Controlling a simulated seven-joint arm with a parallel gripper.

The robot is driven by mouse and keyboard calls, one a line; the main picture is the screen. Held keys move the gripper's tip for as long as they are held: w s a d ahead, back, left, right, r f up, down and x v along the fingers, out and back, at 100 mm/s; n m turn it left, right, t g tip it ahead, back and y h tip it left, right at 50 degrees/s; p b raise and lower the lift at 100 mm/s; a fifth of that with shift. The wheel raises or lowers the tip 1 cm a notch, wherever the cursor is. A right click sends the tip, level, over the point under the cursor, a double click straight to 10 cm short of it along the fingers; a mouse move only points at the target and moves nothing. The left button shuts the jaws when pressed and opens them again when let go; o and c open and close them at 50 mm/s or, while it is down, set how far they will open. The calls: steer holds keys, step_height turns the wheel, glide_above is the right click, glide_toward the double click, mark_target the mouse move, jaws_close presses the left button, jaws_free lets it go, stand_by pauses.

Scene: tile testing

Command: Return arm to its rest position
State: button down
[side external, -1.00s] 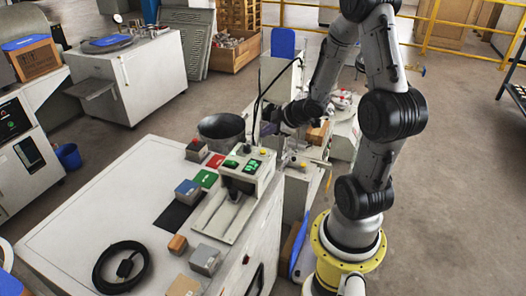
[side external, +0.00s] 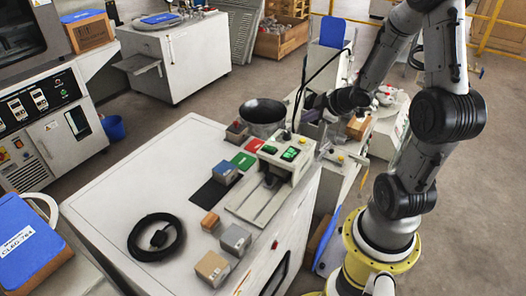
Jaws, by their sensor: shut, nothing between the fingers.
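My arm rises from its yellow base ring at the right and bends over the far end of the white bench (side external: 110,205). My gripper (side external: 312,106) is at the far side of the tile testing machine (side external: 283,157), just right of the dark bowl (side external: 262,114). It is small and partly lost against the dark parts around it. It looks shut and empty. The machine has a lit green display and a flat bed in front.
Tile blocks, including a blue-topped one (side external: 224,171) and a grey one (side external: 235,239), sit on the bench. A coiled black cable (side external: 157,237) lies near its front left. A second white stand with a blue-backed panel (side external: 333,32) is behind my gripper. Floor at far right is open.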

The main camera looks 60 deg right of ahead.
steer(key=w+a+r+n+t, duration=0.2)
steer(key=w+a+r+n, duration=0.1)
steer(key=w+a+r, duration=0.5)
steer(key=s+a+r+m+t, duration=0.1)
steer(key=s+a+r, duration=0.2)
steer(key=r, duration=0.2)
steer(key=s+a+r+m, duration=0.1)
steer(key=s+a+r, duration=0.1)
steer(key=a+r, duration=0.3)
steer(key=s+a+f+m+g+y, duration=0.1)
steer(key=s+a+f+m+g, duration=0.1)
steer(key=s, duration=0.6)
steer(key=s+a+f+m+g+y, duration=0.1)
steer(key=s+a+m+g, duration=0.3)
steer(key=s, duration=0.5)
steer(key=shift+a+f+y, duration=0.3)
steer(key=shift+f+y, duration=0.1)
steer(key=shift+f, duration=0.25)
